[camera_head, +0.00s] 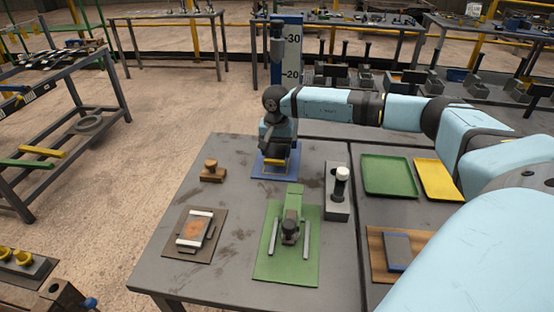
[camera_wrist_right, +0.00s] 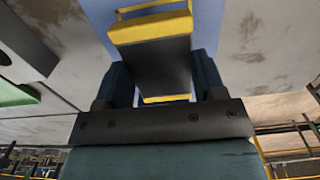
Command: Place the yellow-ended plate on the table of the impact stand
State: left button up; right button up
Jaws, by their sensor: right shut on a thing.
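My right gripper (camera_head: 275,152) points down over the blue base (camera_head: 258,173) of the impact stand, whose blue and white scale column (camera_head: 290,60) rises behind it. In the wrist view the right gripper (camera_wrist_right: 163,80) is shut on the yellow-ended plate (camera_wrist_right: 160,65), a dark plate with a yellow block at each end, between its two fingers. A thin yellow frame (camera_wrist_right: 150,8) shows beside the plate's upper end, over the blue surface. I cannot tell whether the plate touches the stand. In the head view my gripper largely hides the plate. My left gripper is not in view.
A wooden knobbed block (camera_head: 212,173), a white-ended plate (camera_head: 194,229) and a green mat (camera_head: 268,262) with a fixture lie nearer. A grey block (camera_head: 337,205) with a white-topped post stands right. Green (camera_head: 388,177) and yellow (camera_head: 438,182) trays are farther right.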

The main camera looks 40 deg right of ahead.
aim_at(277, 149)
jog(key=shift+w+d, duration=0.4)
jog(key=shift+d, duration=0.05)
jog(key=shift+f+b, duration=1.1)
jog(key=shift+f, duration=0.55)
jog(key=shift+f, duration=0.15)
jog(key=o, duration=1.5)
notch_tip(277, 149, up, 8)
jog(key=shift+f, duration=0.1)
jog(key=shift+s, duration=0.1)
